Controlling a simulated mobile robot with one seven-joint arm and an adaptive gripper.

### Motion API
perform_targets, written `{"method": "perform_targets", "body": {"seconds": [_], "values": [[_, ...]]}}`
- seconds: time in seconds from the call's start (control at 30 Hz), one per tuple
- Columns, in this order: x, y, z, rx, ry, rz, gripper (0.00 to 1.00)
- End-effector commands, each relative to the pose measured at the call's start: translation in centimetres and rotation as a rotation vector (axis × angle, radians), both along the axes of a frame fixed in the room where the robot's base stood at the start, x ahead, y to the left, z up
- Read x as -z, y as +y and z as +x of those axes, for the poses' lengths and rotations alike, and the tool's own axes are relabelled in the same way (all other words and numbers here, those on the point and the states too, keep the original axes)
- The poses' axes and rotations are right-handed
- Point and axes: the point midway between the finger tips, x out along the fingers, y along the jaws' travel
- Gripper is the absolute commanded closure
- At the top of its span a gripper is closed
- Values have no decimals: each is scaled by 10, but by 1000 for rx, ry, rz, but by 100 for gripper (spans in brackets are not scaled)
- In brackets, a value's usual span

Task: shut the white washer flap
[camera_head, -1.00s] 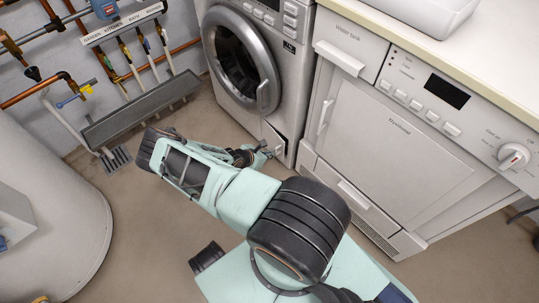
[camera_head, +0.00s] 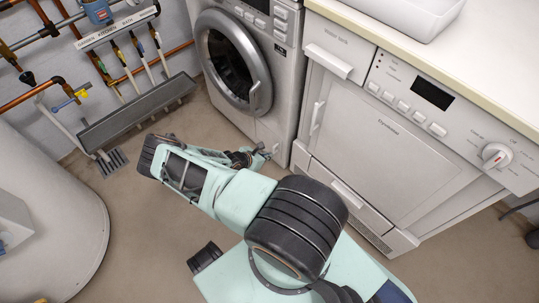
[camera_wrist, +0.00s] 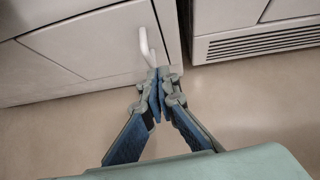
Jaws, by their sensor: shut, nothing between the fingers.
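The white washer flap (camera_head: 268,138) is at the bottom front of the grey washing machine (camera_head: 256,99). In the wrist view the flap (camera_wrist: 95,45) fills the upper left and looks flush, or nearly so, with the machine front; a small gap cannot be ruled out. Its white curved handle (camera_wrist: 146,45) sticks out near its right edge. My gripper (camera_head: 266,153) is low in front of the flap. In the wrist view my gripper (camera_wrist: 159,74) has its fingertips together just below the handle, very close to it; contact is unclear. It holds nothing.
A white dryer (camera_head: 375,140) stands right of the washer, under a pale worktop (camera_head: 460,60). A grey drain trough (camera_head: 137,112) with pipes is on the left wall. A large white tank (camera_head: 50,220) stands at left. The floor (camera_head: 140,240) between is clear.

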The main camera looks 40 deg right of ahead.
Motion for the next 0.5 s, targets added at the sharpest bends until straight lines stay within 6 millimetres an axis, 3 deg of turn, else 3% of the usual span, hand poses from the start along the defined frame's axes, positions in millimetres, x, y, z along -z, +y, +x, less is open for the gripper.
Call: {"method": "perform_targets", "body": {"seconds": [0.13, 0.2, 0.5], "values": [[-2, 23, 3, 0, -2, 3, 100], [-22, 36, -1, -3, -1, 2, 100], [-60, 77, -13, 0, -2, 3, 100]]}}
